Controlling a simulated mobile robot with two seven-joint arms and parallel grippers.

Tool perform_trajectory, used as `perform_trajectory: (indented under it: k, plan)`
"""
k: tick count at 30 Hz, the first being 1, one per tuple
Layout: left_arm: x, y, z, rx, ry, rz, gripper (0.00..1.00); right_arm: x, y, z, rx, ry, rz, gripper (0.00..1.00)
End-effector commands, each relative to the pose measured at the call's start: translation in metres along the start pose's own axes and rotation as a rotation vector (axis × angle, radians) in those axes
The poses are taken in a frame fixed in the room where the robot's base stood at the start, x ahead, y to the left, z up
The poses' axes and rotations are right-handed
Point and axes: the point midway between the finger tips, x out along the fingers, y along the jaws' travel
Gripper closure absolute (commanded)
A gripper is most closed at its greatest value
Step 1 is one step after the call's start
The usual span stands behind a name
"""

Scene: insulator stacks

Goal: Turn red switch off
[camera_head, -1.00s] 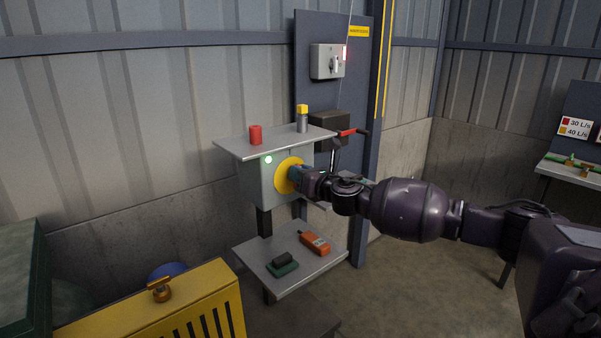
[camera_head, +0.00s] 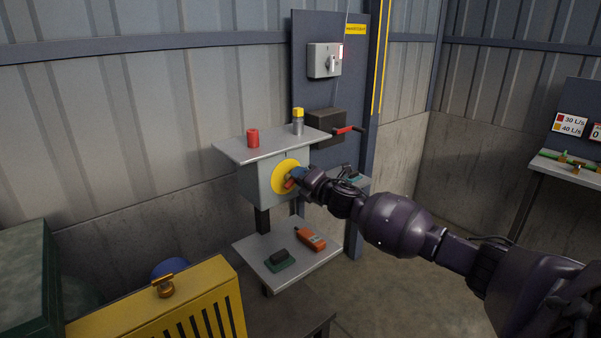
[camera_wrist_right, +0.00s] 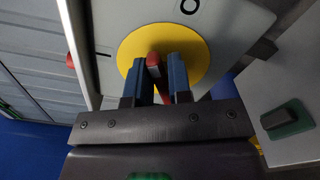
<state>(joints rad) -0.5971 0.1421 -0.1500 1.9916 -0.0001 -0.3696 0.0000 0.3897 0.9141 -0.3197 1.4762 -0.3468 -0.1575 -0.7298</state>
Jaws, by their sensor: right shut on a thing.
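The red switch (camera_head: 289,184) is a red handle on a round yellow plate (camera_head: 281,172), on the front of a grey box (camera_head: 256,186) under a shelf. In the right wrist view the red handle (camera_wrist_right: 153,62) stands between the two blue fingers of my right gripper (camera_wrist_right: 160,66), which is shut on it. The yellow plate (camera_wrist_right: 205,52) is behind the fingers, with an "O" mark above right and a dash mark at left. In the head view my right gripper (camera_head: 294,177) hides part of the handle. No lit lamp shows on the box. My left gripper is out of view.
A red cylinder (camera_head: 253,138) and a yellow-topped post (camera_head: 298,121) stand on the upper shelf (camera_head: 270,147). A lower shelf (camera_head: 262,252) holds an orange device (camera_head: 311,238) and a green-based block (camera_head: 279,260). A crank box (camera_head: 325,123) is behind. A yellow cabinet (camera_head: 205,295) stands front left.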

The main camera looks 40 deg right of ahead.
Motion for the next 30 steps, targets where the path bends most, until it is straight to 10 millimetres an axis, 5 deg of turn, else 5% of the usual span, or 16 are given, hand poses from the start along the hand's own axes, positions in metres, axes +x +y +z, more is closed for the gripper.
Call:
perform_trajectory:
  k: [15, 30]
  plan:
    - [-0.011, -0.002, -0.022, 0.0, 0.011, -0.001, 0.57, -0.001, -0.008, -0.004, 0.389, 0.003, -0.002, 1.0]
    - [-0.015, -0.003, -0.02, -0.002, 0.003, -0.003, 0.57, 0.0, -0.011, -0.006, 0.493, 0.005, -0.002, 1.0]
